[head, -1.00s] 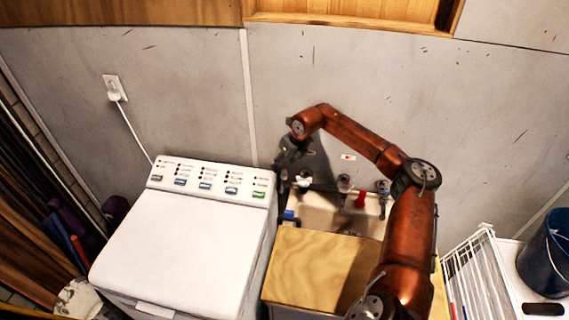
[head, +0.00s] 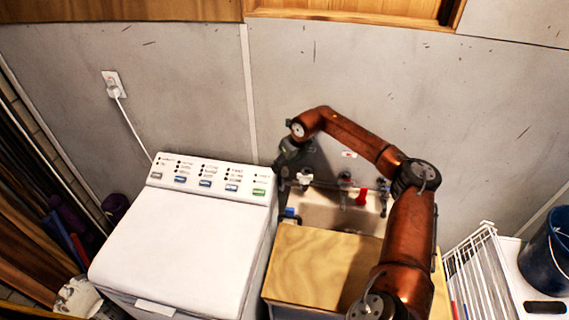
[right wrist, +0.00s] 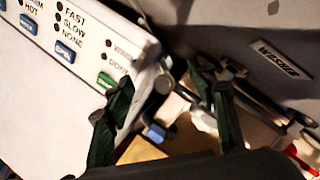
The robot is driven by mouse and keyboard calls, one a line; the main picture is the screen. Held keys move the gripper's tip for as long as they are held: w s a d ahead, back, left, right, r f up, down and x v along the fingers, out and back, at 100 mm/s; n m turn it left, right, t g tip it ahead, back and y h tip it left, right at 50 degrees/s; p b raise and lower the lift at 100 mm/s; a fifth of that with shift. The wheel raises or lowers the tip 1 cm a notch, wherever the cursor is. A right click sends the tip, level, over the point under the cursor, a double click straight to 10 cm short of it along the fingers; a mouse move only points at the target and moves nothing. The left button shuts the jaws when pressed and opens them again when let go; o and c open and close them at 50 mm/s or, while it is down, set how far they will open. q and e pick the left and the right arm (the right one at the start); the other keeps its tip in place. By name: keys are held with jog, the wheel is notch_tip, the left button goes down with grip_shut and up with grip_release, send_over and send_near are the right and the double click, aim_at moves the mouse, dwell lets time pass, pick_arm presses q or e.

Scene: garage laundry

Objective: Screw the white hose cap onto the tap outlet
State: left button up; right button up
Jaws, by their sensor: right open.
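My right gripper (head: 284,172) is between the washer's back right corner and the pipes on the wall. In the right wrist view its two dark green fingers (right wrist: 165,98) are spread apart. A white fitting (head: 305,179) shows on the pipework just right of the gripper; in the right wrist view a pale fitting (right wrist: 203,118) is close beside the right finger. I cannot tell whether it is the hose cap or part of a tap. A blue part (head: 289,215) hangs below; it shows between the fingers in the right wrist view (right wrist: 155,132). The tap outlet is not clearly visible. My left gripper is out of view.
The white washer (head: 185,235) stands left of the gripper. A wooden board (head: 315,262) covers the front of the sink (head: 325,212). A red tap handle (head: 361,197) is further right. A wire rack (head: 478,272) and dark bucket (head: 545,255) stand at the right.

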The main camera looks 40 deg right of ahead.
jog(key=shift+f+b, duration=0.5)
jog(key=shift+f, duration=0.65)
grip_shut()
jog(key=shift+a, duration=0.1)
dwell(1.5)
jog(key=shift+r+m+h+p, duration=0.15)
jog(key=shift+m+h+p, duration=0.3)
jog(key=shift+m, duration=0.75)
jog(key=shift+m+g+h, duration=0.3)
jog(key=shift+m+h, duration=0.25)
jog(key=shift+m, duration=1.15)
